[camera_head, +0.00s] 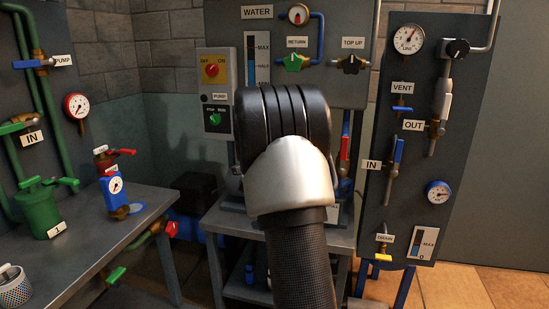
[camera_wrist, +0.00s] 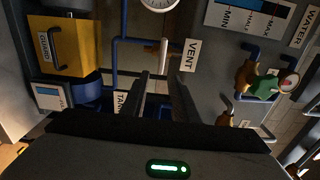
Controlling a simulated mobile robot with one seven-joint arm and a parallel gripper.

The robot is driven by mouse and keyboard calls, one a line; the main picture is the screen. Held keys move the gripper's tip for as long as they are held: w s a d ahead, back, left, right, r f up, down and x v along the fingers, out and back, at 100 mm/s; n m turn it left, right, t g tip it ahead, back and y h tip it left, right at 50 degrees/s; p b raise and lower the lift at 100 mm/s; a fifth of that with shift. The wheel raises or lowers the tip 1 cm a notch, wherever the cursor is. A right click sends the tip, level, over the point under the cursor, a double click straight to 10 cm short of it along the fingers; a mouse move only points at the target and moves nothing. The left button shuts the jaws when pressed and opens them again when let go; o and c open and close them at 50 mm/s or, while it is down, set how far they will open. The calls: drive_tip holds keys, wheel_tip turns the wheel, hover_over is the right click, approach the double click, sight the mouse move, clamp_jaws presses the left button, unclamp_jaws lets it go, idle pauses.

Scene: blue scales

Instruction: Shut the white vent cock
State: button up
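In the head view my arm hides the gripper and this cock. Another VENT label (camera_head: 402,88) there has a blue-handled cock (camera_head: 402,109) on the right panel.
In the wrist view a yellow box (camera_wrist: 75,45) is at left, a gauge (camera_wrist: 158,3) at the top, and a green-handled valve (camera_wrist: 262,85) at right. In the head view a red-handled valve (camera_head: 345,150) is close right of my arm. A bench (camera_head: 105,245) stands left.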

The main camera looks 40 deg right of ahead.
drive_tip(key=v, duration=1)
drive_tip(key=shift+s+a+p, duration=0.2)
drive_tip(key=shift+s+p, duration=0.05)
drive_tip(key=shift+p, duration=0.1)
drive_tip(key=a+r+n+t+y, duration=0.25)
drive_tip(key=a+n+y, duration=0.6)
drive_tip(key=a, duration=0.55)
drive_tip(key=s+a+n+g+y, duration=0.2)
drive_tip(key=s+a+n+y, duration=0.2)
drive_tip(key=s+a+n, duration=0.5)
drive_tip(key=s+a+f+n+g, duration=0.2)
drive_tip(key=s+a+n, duration=0.15)
drive_tip(key=s, duration=0.35)
drive_tip(key=s+a+f+n+g+y, duration=0.1)
drive_tip(key=s+a+f+n+g, duration=0.1)
drive_tip(key=s+n, duration=0.3)
drive_tip(key=s+a+f+n+g, duration=0.1)
drive_tip(key=s+a+n+g, duration=0.1)
drive_tip(key=s, duration=0.6)
wheel_tip(320, 180, up, 26)
drive_tip(key=p, duration=2.6)
drive_tip(key=shift+p, duration=0.3)
drive_tip(key=shift+s+a+g, duration=0.1)
drive_tip(key=shift+s+g, duration=0.05)
drive_tip(key=shift+g, duration=0.1)
